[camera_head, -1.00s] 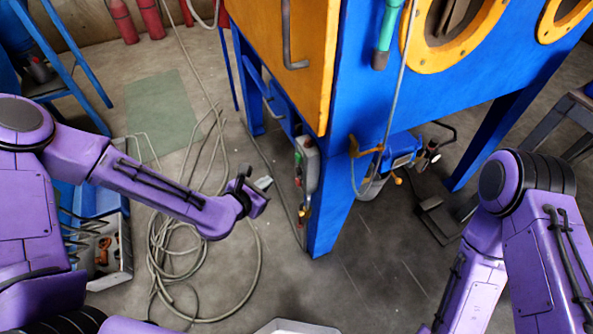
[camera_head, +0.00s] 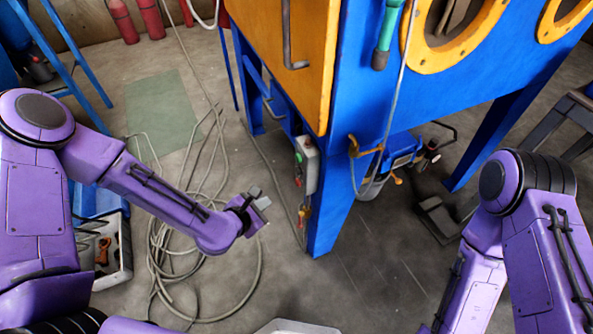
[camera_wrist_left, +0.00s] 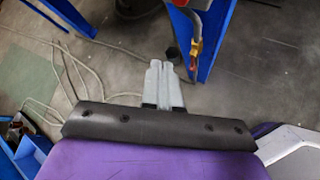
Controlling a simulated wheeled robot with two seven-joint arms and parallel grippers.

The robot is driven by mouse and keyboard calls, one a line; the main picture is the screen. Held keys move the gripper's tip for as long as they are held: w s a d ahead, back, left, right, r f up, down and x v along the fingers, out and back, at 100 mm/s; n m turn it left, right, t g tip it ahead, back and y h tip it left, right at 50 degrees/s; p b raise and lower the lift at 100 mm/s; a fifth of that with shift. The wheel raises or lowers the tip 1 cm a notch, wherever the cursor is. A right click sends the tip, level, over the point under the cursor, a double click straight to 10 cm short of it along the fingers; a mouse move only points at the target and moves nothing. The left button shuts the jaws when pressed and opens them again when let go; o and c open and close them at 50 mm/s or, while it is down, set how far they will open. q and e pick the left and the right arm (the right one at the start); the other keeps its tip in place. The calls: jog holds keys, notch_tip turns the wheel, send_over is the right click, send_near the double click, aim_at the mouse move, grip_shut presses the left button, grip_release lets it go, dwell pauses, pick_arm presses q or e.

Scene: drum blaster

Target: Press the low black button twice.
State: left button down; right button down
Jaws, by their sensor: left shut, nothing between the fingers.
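A grey control box (camera_head: 306,164) with small coloured buttons, green and red among them, hangs on the blue cabinet's front leg. I cannot make out a low black button on it in the head view. My left gripper (camera_head: 261,198) is shut and empty, to the left of the box and apart from it. In the left wrist view its fingers (camera_wrist_left: 165,72) lie side by side. A small dark knob-like piece (camera_wrist_left: 173,53) shows just past the fingertips; I cannot tell whether it is the button. My right gripper is out of view.
The blue and orange cabinet (camera_head: 350,100) fills the upper middle. A brass valve (camera_head: 304,213) sits low on its leg and also shows in the wrist view (camera_wrist_left: 196,48). A coiled hose (camera_head: 160,250) lies on the floor. An open toolbox (camera_head: 124,245) stands at left.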

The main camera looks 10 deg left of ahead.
pick_arm(q)
jog(key=s+a+f+m+g+y, duration=0.2)
jog(key=s+a+f+m, duration=0.1)
jog(key=s+f+m, duration=0.3)
jog(key=s+a+f+m+g+y, duration=0.1)
jog(key=s+a+f+m+g, duration=0.15)
jog(key=s+f+m, duration=0.4)
jog(key=s+a+m+g+y, duration=0.2)
jog(key=s+a+m, duration=0.5)
jog(key=s, duration=0.4)
jog(key=shift+s+a+y, duration=0.25)
jog(key=shift+a+y, duration=0.5)
jog(key=shift+y, duration=0.15)
jog(key=shift+r+m+g, duration=0.1)
jog(key=shift+m+g, duration=0.15)
